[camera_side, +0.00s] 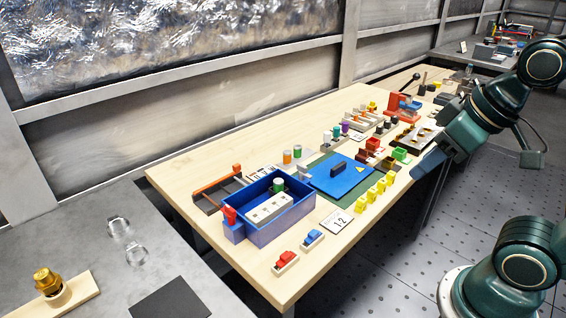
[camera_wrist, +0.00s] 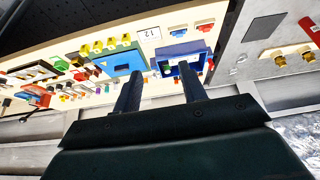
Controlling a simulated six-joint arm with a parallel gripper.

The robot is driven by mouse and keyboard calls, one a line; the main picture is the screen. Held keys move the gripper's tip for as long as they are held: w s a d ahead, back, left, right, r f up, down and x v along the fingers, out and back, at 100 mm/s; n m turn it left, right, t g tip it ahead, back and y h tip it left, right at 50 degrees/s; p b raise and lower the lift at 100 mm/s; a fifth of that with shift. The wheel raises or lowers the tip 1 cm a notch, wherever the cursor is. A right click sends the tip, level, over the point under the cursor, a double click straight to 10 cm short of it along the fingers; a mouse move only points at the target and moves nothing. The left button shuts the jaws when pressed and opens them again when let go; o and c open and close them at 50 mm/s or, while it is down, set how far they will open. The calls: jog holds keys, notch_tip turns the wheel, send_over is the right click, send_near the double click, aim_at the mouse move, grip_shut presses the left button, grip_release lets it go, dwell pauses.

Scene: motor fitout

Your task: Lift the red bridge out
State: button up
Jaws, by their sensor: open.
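A small red piece (camera_side: 285,257), which looks like the red bridge, sits in a pale holder near the front edge of the wooden table. It also shows at the top of the wrist view (camera_wrist: 204,28). A similar blue piece (camera_side: 312,236) sits in its own holder beside it. My gripper (camera_wrist: 161,70) is open, with nothing between its two dark fingers. It is high above the table's right side in the side view, well apart from the red piece.
A blue open box (camera_side: 262,235) holds a pale block and a green-topped cylinder. A blue plate (camera_side: 340,177) with a black handle lies behind it. Several yellow pieces (camera_side: 375,191) stand in a row, near a card marked 12 (camera_side: 336,221). Bare wood lies around the two holders.

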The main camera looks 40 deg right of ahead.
jog(key=w+a+f+n+g+y, duration=0.2)
jog(key=w+a+f+n, duration=0.2)
jog(key=w+n, duration=0.5)
jog(key=w+a+f+n+g+y, duration=0.2)
jog(key=w+a+f+n+g, duration=0.1)
jog(key=w+f+n, duration=0.4)
jog(key=shift+w+a+f+n+g+y, duration=0.3)
jog(key=shift+w+a+n, duration=0.4)
jog(key=shift+w+n, duration=0.25)
jog(key=shift+f, duration=0.15)
send_over(288, 253)
jog(key=d, duration=0.3)
jog(key=shift+a+f, duration=0.15)
jog(key=shift+f, duration=1.8)
jog(key=shift+a+f, duration=0.1)
jog(key=shift+f, duration=1.8)
jog(key=shift+x, duration=2.55)
jog(key=shift+c, duration=0.2)
